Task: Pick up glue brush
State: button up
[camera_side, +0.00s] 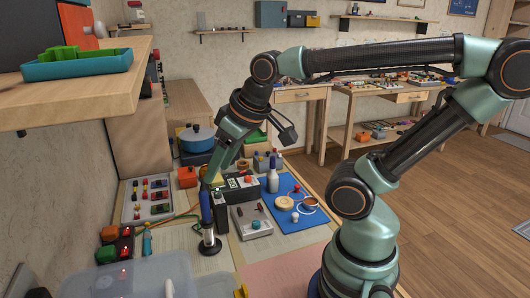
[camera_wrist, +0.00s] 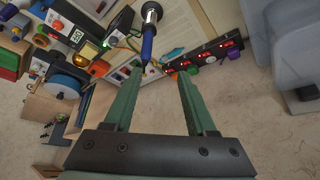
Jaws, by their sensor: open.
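A slim tool with a blue handle (camera_side: 206,208) stands upright in a silver holder (camera_side: 209,240) on the workbench; I take it for the glue brush, but its working end is hidden in the holder. In the wrist view the blue handle (camera_wrist: 148,42) points toward the gap between my fingers, nearer the left finger. My gripper (camera_wrist: 158,80) is open and empty, its two green fingers spread apart. In the side view my gripper (camera_side: 211,183) points down just above the top of the handle. Whether they touch cannot be told.
Clear plastic bins (camera_side: 130,280) stand at the front left. A strip with red lights (camera_side: 115,243) lies left of the holder. A grey box (camera_side: 250,219) and a blue mat (camera_side: 290,212) with small items are on the right. A shelf with a teal tray (camera_side: 80,66) juts out upper left.

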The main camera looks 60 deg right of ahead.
jog(key=shift+o, duration=0.4)
jog(key=m+g, duration=0.6)
jog(key=m, duration=1.2)
send_over(273, 156)
notch_tip(273, 156, down, 4)
jog(key=f, duration=0.5)
jog(key=shift+a+f, duration=0.3)
jog(key=shift+d+f, duration=0.2)
jog(key=shift+f, duration=2.55)
grip_shut()
